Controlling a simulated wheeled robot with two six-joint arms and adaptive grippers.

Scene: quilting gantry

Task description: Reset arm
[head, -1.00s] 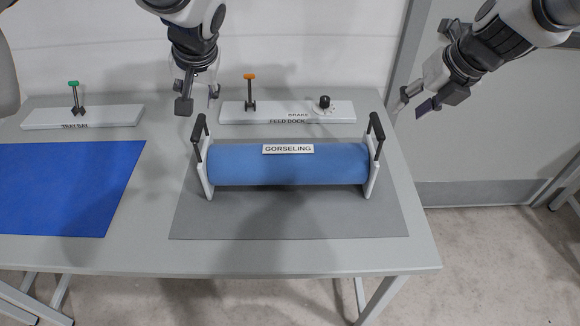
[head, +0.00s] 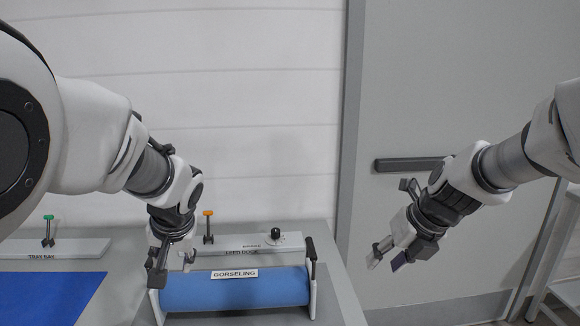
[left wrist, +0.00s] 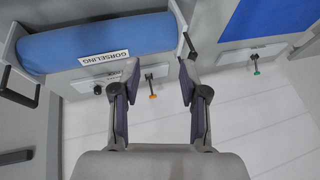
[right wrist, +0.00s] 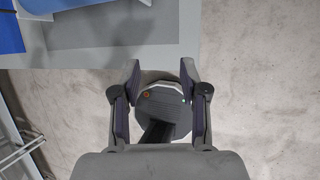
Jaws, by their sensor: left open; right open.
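My left gripper (head: 172,262) is open and empty above the left end of the blue roll in the head view. Its spread fingers also show in the left wrist view (left wrist: 158,85), with nothing between them. My right gripper (head: 386,254) is open and empty to the right of the table, in front of the grey door. In the right wrist view its fingers (right wrist: 158,85) are apart, with the floor and part of my own base below. The blue roll (head: 235,293) labelled GORSELING lies in a white cradle with dark handles; my left gripper hides its left handle in the head view.
The feed dock (head: 255,245) with an orange-topped lever (head: 208,225) and a dark knob (head: 276,234) stands behind the roll. The tray bay (head: 80,248) with a green-topped lever (head: 48,230) and a blue sheet (head: 45,298) are at the left. A grey door (head: 450,110) stands behind my right arm.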

